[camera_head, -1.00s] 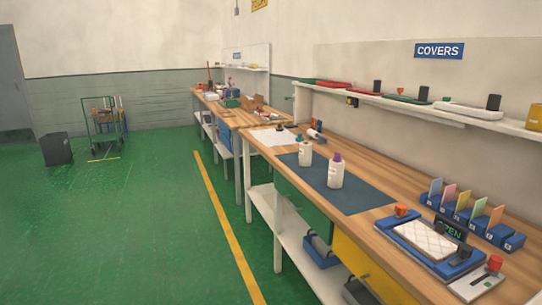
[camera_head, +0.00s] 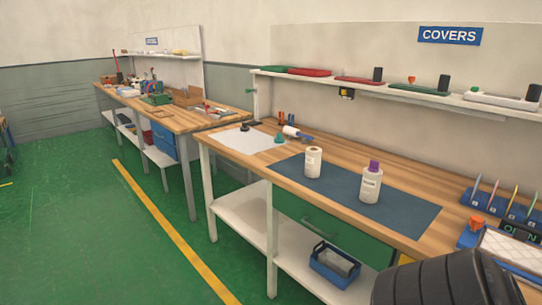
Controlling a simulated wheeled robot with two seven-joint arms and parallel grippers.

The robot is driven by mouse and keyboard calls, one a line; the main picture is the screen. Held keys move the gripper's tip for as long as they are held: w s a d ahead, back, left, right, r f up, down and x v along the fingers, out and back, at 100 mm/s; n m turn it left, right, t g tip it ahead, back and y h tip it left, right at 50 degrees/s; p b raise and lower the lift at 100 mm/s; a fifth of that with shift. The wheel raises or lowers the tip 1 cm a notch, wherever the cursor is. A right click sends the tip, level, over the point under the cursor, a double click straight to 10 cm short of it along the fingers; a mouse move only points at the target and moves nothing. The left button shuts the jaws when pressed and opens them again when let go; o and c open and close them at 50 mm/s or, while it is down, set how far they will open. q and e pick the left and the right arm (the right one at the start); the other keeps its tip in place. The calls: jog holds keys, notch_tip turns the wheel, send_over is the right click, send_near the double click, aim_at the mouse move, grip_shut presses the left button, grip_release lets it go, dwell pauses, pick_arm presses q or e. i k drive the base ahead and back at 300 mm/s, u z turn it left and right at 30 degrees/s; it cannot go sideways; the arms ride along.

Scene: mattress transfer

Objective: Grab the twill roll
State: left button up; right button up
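No label in view names the twill roll. A white upright cylinder with a tan top (camera_head: 313,162), like a roll, stands on the blue mat (camera_head: 408,210) on the workbench. A blue crate (camera_head: 322,271) on the shelf under the bench holds a pale grey piece (camera_head: 341,264) that may also be a roll. Neither gripper is in view. A dark ribbed shape at the lower right looks like part of my arm and hides the near right end of the bench.
A white bottle with a purple cap (camera_head: 371,183) stands on the mat. A white sheet (camera_head: 245,141) lies at the bench's left end. A wall shelf (camera_head: 420,97) runs behind. Another workbench (camera_head: 170,118) stands farther left. The green floor in front is clear.

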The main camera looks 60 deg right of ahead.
aim_at(313, 155)
jog(key=z, duration=0.7)
jog(key=i, duration=1.3)
jog(key=z, duration=1.3)
